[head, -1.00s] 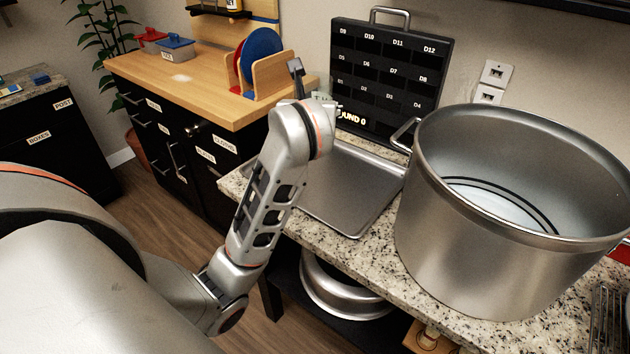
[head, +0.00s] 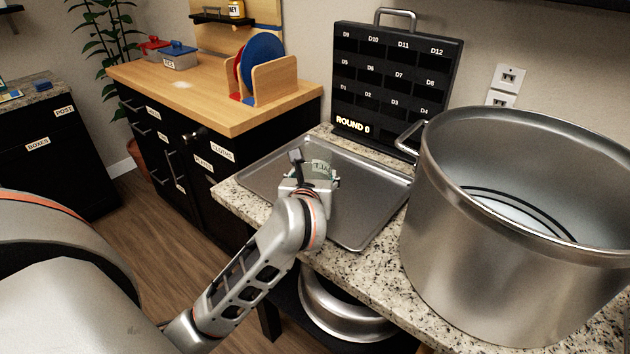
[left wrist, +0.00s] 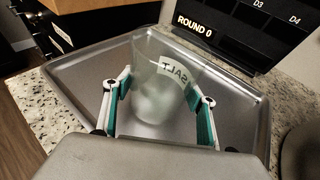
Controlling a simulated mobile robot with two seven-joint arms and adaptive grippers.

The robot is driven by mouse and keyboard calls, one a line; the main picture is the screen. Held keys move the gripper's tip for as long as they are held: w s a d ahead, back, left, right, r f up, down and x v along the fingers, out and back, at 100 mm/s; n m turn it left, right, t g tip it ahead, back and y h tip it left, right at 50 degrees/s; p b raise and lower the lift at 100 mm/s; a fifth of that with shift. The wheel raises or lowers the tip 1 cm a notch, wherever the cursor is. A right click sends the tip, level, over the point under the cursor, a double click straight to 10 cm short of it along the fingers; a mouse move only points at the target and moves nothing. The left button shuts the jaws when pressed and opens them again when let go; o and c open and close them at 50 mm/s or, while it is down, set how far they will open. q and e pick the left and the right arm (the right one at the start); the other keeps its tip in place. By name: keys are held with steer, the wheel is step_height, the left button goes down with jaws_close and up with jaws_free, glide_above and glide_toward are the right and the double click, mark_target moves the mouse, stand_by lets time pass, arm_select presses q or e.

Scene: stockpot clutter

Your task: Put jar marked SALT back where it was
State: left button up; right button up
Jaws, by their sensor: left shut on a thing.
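The jar marked SALT (left wrist: 165,85) is a clear, pale glass jar held between the two fingers of my left gripper (left wrist: 159,108) in the left wrist view. In the head view the jar (head: 317,165) shows at the end of my left arm, over the metal tray (head: 362,222), with my left gripper (head: 308,182) around it. The tray also shows in the left wrist view (left wrist: 240,118) behind and below the jar. I cannot tell whether the jar's base touches the tray. My right gripper is not in view.
A large steel stockpot (head: 500,250) stands right of the tray. A black board (head: 395,85) reading ROUND 0 stands behind the tray against the wall. A wooden counter (head: 215,100) with a plate rack (head: 272,82) is at the back left. The tray's right part is bare.

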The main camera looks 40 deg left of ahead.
arm_select(q)
steer(key=shift+f, duration=0.15)
steer(key=shift+f, duration=0.15)
steer(key=o, duration=1.3)
steer(key=shift+s+d+r, duration=0.1)
steer(key=shift+r, duration=0.15)
steer(key=p+v, duration=0.2)
steer(key=v, duration=0.8)
steer(key=shift+s+d, duration=0.1)
steer(key=shift+s, duration=0.05)
steer(key=shift+s+d+r, duration=0.15)
steer(key=shift+s, duration=0.2)
steer(key=shift+s+d+r, duration=0.1)
steer(key=shift+s+d, duration=0.05)
steer(key=shift+s, duration=0.1)
